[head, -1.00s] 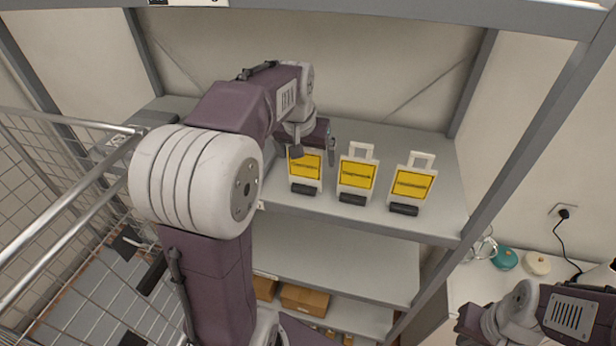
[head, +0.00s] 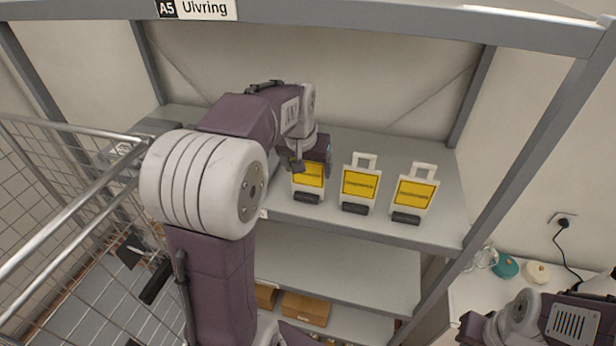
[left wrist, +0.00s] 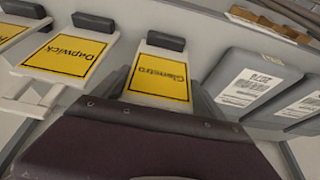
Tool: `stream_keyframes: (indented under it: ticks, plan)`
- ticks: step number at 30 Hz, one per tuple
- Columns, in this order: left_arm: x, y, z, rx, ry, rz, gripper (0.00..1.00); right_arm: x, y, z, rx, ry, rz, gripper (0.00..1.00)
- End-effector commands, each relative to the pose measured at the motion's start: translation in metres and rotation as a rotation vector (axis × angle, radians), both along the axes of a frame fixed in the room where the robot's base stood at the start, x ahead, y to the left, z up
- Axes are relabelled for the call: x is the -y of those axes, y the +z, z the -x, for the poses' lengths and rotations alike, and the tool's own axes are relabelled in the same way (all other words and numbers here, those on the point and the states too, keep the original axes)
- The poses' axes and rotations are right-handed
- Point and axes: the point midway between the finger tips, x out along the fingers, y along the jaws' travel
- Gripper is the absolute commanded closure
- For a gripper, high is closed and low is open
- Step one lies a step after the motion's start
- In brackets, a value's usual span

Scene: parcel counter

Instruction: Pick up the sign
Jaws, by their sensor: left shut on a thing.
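Three white signs with yellow labels, top handles and dark feet stand in a row on the shelf's top board. My left gripper (head: 313,160) is shut on the upper part of the leftmost sign (head: 308,182), and its body hides that sign's handle. In the left wrist view this sign (left wrist: 160,80) reads "Glemstra", upside down. The middle sign (head: 360,184) reads "Dapwick" in the left wrist view (left wrist: 67,60). The right sign (head: 415,194) stands apart from it. My right arm shows at the lower right of the head view; its fingers cannot be made out.
The grey shelf board (head: 380,229) has free room behind the signs. A label reading "A5 Ulvring" (head: 197,9) is on the top beam. Shelf posts and a wire cage (head: 60,215) stand at the sides. Grey items with labels (left wrist: 240,85) lie beside the held sign.

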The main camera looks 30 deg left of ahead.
Motion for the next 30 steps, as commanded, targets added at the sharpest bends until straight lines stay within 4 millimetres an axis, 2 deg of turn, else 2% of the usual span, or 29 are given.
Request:
stream_keyframes:
  ticks: [4, 7, 12, 21, 25, 30]
  plan:
    - [0.0, 0.016, -0.001, 0.008, 0.0, -0.002, 0.91, 0.0, -0.011, 0.0, 0.0, 0.0, 0.0, 1.0]
    - [0.002, 0.038, -0.001, 0.009, -0.002, -0.002, 0.91, 0.0, -0.019, 0.0, 0.0, 0.0, 0.0, 1.0]
    - [0.039, 0.058, 0.015, 0.007, -0.007, -0.001, 0.91, 0.0, -0.033, 0.0, 0.0, 0.0, 0.0, 1.0]
    - [0.089, 0.093, 0.037, 0.005, -0.005, 0.0, 0.91, 0.0, -0.046, 0.0, 0.0, 0.0, 0.0, 1.0]
    - [0.102, 0.103, 0.043, 0.003, -0.003, -0.001, 0.91, 0.0, -0.047, 0.0, 0.0, 0.0, 0.0, 1.0]
    - [0.108, 0.107, 0.046, 0.002, 0.0, 0.0, 0.91, 0.0, -0.047, 0.0, 0.0, 0.0, 0.0, 1.0]
